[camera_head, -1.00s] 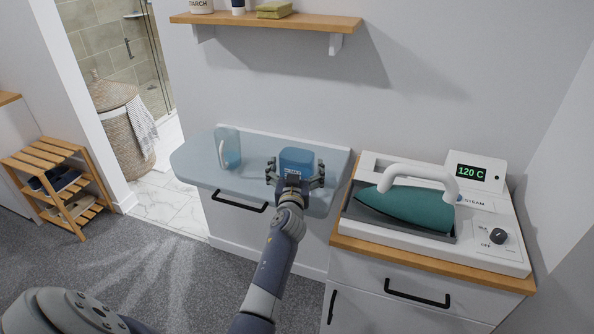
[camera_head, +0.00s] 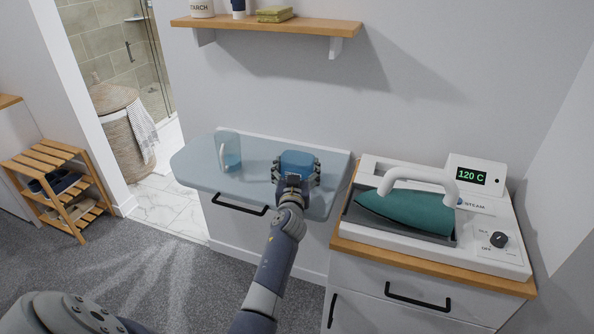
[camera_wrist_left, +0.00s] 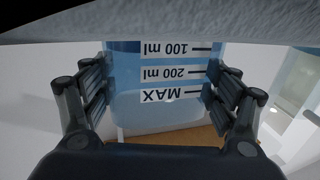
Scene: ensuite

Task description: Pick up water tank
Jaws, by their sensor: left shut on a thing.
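The water tank (camera_head: 298,161) is a blue, see-through block over the right part of the pale blue board (camera_head: 255,182). My left gripper (camera_head: 296,174) is shut on it from the near side, with a finger on each side. In the left wrist view the tank (camera_wrist_left: 158,107) fills the space between the fingers of my left gripper (camera_wrist_left: 160,85). Its 100 ml, 200 ml and MAX marks read upside down. The gripper hides the tank's lower part in the head view, so I cannot tell whether it touches the board. My right gripper is out of view.
A clear jug (camera_head: 229,151) stands on the board left of the tank. A teal iron (camera_head: 410,212) rests on the white steam station (camera_head: 487,259) at right, reading 120 C. A wooden shelf (camera_head: 266,25) hangs above. The board between jug and tank is clear.

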